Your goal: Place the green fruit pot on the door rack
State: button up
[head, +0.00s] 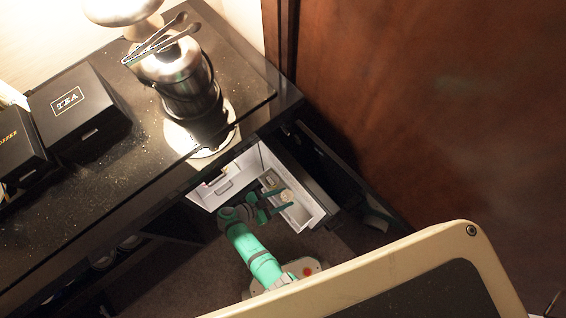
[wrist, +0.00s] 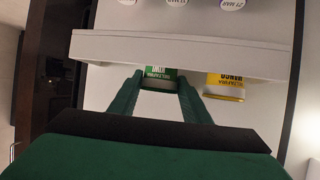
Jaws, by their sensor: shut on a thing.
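The green fruit pot (wrist: 160,76) is between the fingertips of my gripper (wrist: 160,82) in the wrist view. My gripper is shut on it. Its green label faces the camera, and its far part is hidden behind the white bar of the door rack (wrist: 180,48). I cannot tell whether the pot touches the rack. In the head view my gripper (head: 272,204) is inside the open minibar, beside the door rack (head: 300,215); the pot is not clear there.
A yellow pot (wrist: 225,84) is just right of my gripper, close to the rack bar. Several round white lids (wrist: 232,4) show beyond the bar. The black counter (head: 110,175) above the minibar carries a tea box (head: 72,105) and a metal ice bucket (head: 183,80).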

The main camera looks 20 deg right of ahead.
jog(key=o, duration=1.1)
jog(key=shift+f, duration=0.1)
jog(key=shift+s, duration=0.1)
